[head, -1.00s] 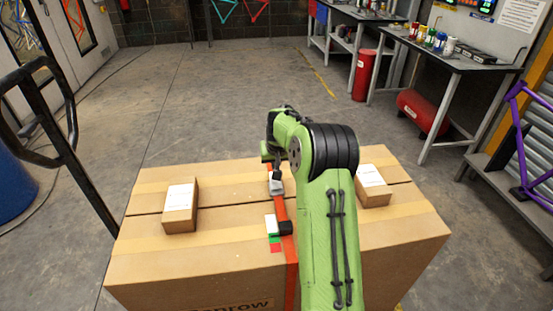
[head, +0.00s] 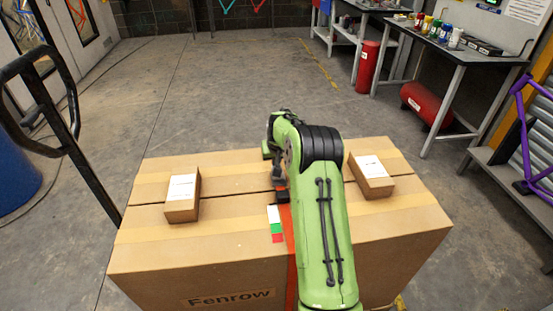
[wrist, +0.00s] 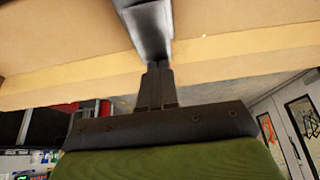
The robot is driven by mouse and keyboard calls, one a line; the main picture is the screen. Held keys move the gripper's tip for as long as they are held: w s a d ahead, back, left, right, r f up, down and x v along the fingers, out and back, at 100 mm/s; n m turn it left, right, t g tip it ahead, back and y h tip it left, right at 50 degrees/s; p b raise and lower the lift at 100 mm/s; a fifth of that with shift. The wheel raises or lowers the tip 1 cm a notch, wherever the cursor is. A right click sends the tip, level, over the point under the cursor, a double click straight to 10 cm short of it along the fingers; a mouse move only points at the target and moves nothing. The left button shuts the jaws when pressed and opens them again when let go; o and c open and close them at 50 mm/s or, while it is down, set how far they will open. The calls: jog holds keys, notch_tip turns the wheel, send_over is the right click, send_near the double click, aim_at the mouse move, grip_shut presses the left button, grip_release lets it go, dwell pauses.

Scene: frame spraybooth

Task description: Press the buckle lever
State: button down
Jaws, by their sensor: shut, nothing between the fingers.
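A large cardboard box (head: 140,255) stands in front of me with an orange strap (head: 291,250) over its top, partly covered by my arm. The buckle is largely hidden behind my gripper and arm. A black part (head: 283,196), apparently the lever's end, shows on the strap just nearer than my gripper. My gripper (head: 278,178) is shut and empty, pointing down at the strap. In the wrist view, the shut fingers (wrist: 156,72) meet the edge of a grey metal piece (wrist: 150,28), likely the buckle; I cannot tell whether they touch.
A white, green and red label (head: 275,224) lies beside the strap. Two small cartons sit on the box, one at left (head: 182,198) and one at right (head: 371,176). A black handle frame (head: 62,145) rises at left. Open floor lies beyond the box; benches (head: 450,62) stand at right.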

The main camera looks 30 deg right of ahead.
aim_at(279, 182)
jog(key=shift+s, duration=0.1)
jog(key=shift+r+p, duration=0.6)
jog(key=shift+r, duration=0.2)
jog(key=p+v, duration=0.3)
jog(key=v, duration=1)
jog(key=shift+r+p, duration=0.4)
jog(key=shift+r, duration=0.05)
